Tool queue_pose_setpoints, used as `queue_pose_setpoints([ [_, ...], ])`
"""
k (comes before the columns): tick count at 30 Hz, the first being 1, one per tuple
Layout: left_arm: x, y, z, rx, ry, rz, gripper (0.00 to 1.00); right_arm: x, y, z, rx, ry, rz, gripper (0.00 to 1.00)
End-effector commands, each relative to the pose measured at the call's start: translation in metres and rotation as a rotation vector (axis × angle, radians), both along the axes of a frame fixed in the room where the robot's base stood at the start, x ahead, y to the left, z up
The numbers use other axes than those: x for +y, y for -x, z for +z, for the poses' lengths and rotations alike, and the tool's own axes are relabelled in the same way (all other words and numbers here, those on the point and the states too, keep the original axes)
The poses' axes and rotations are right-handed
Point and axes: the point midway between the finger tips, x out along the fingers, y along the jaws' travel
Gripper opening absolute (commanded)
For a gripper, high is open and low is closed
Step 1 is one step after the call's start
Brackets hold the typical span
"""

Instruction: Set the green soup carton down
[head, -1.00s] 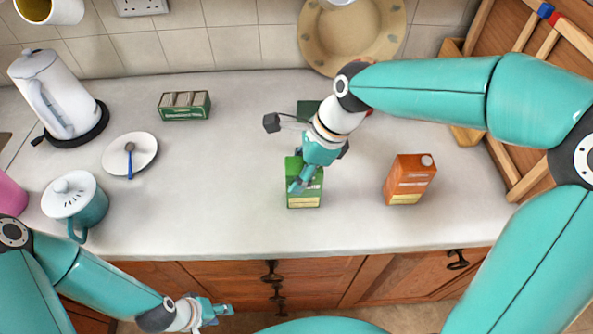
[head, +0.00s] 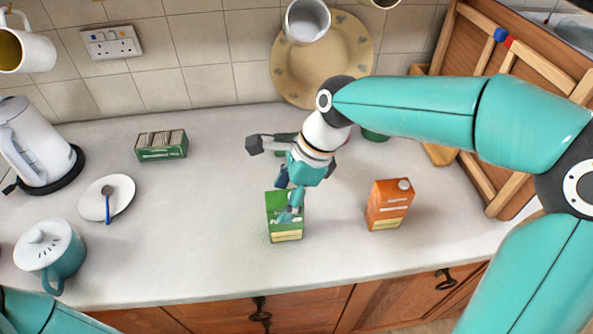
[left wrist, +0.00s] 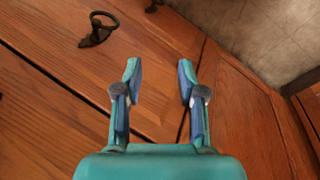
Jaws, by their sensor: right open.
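The green soup carton (head: 285,229) stands upright on the pale worktop (head: 190,240), near its front edge, in the head view. My right gripper (head: 287,200) is open at the carton's top, with one finger in front of its upper face. The wrist and fingers hide part of the carton's top, and I cannot tell whether a finger still touches it. My left gripper (left wrist: 158,80) is open and empty in the left wrist view, in front of the wooden cupboard doors.
An orange carton (head: 389,207) stands to the right of the green one. A green box of packets (head: 161,147), a saucer with a spoon (head: 118,208), a teal lidded pot (head: 62,258) and a kettle (head: 30,145) are at left. The worktop between is clear.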

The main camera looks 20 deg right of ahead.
Motion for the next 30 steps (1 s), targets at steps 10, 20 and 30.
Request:
queue_pose_setpoints([
  [10, 0.000, 0.000, 0.002, 0.000, 0.000, 0.000, 0.40, -0.025, 0.006, 0.064, -0.005, -0.001, -0.002, 0.72],
  [20, 0.000, 0.000, 0.003, 0.000, 0.000, 0.000, 0.40, -0.032, 0.009, 0.080, 0.000, 0.000, 0.000, 0.72],
  [30, 0.000, 0.000, 0.003, 0.000, 0.000, 0.000, 0.40, -0.031, 0.009, 0.080, 0.000, 0.000, 0.001, 0.72],
])
